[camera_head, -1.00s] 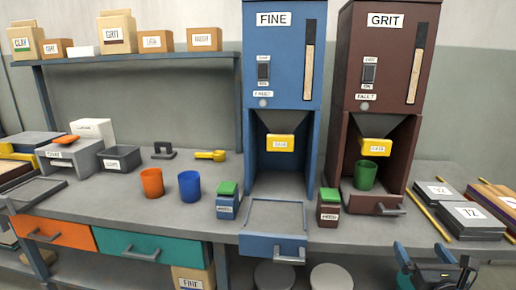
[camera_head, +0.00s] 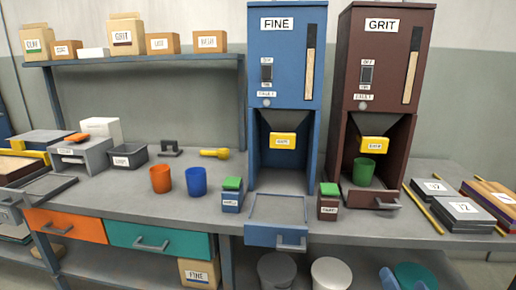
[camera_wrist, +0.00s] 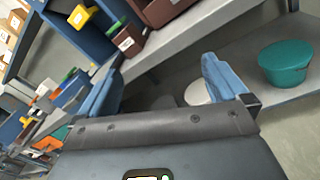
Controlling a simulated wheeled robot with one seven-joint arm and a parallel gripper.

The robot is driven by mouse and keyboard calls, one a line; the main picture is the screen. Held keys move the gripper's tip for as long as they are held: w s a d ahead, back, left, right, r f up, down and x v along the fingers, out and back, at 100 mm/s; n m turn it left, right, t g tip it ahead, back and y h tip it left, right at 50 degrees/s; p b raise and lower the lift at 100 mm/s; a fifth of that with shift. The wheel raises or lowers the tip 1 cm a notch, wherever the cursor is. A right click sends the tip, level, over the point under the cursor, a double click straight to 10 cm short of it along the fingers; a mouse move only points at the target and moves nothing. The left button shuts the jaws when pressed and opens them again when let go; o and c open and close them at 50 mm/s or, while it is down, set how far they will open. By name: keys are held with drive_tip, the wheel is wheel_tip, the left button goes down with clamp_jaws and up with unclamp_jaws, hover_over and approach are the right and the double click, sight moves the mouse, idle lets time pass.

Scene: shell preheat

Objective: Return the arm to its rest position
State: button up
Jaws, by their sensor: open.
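My gripper (camera_wrist: 162,88) shows in the wrist view with its two blue fingers spread apart and nothing between them. It points towards the bench front and the lower shelf.
The blue FINE dispenser (camera_head: 285,60) stands left of the GRIT one, its tray (camera_head: 277,233) jutting at the bench front. Orange (camera_head: 160,179) and blue (camera_head: 196,181) cups stand left.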

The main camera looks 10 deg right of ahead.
drive_tip(key=s+a+r+m+y+p, duration=0.1)
drive_tip(key=s+a+m, duration=0.6)
drive_tip(key=s, duration=0.3)
drive_tip(key=s+a+m+y+p, duration=0.1)
drive_tip(key=s+a+m, duration=0.65)
drive_tip(key=s, duration=0.35)
drive_tip(key=s+a+r+m+g+p, duration=0.1)
drive_tip(key=s+r+m, duration=0.4)
drive_tip(key=s+m, duration=0.2)
drive_tip(key=s+a+r+m+g+y+p, duration=0.1)
drive_tip(key=s+r+m, duration=0.4)
drive_tip(key=s, duration=0.5)
drive_tip(key=shift+s+a+r+m+g, duration=0.25)
drive_tip(key=shift+m+g, duration=0.15)
drive_tip(key=shift+m, duration=0.65)
